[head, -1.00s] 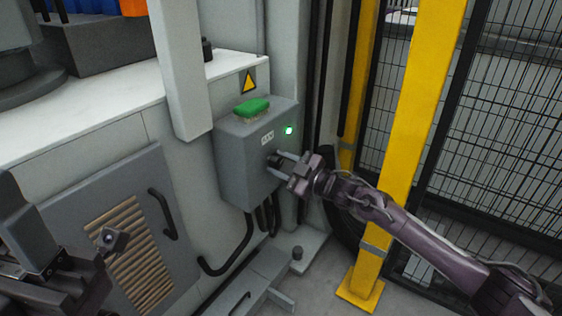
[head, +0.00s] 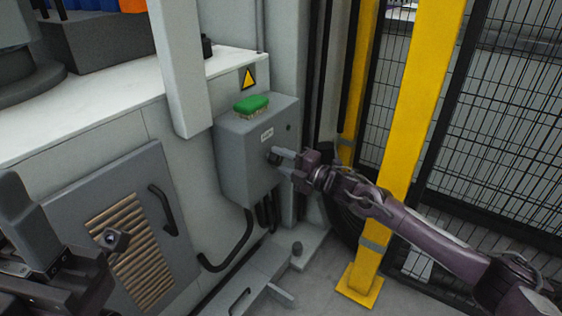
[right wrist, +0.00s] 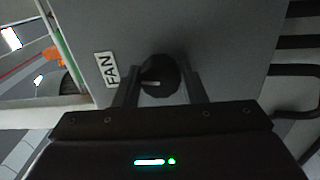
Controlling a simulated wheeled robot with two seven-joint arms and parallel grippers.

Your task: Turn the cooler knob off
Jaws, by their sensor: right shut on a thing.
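The black knob (right wrist: 158,75) with a pale pointer mark sits on the face of a grey control box (head: 238,165), beside a white label (right wrist: 110,70) reading FAN. My right gripper (right wrist: 161,86) has its fingers on both sides of the knob and is shut on it. In the head view the right gripper (head: 277,157) reaches the box from the right and mostly hides the knob. The small indicator (head: 289,127) on the box is dark. My left gripper (head: 95,255) is at the lower left, partly cut off, with its jaws unclear.
A green brush (head: 251,105) lies on top of the box, below a yellow warning sign (head: 248,79). A yellow post (head: 408,120) and black mesh fence (head: 500,130) stand right, close to my right arm. A louvred panel (head: 130,245) is at left.

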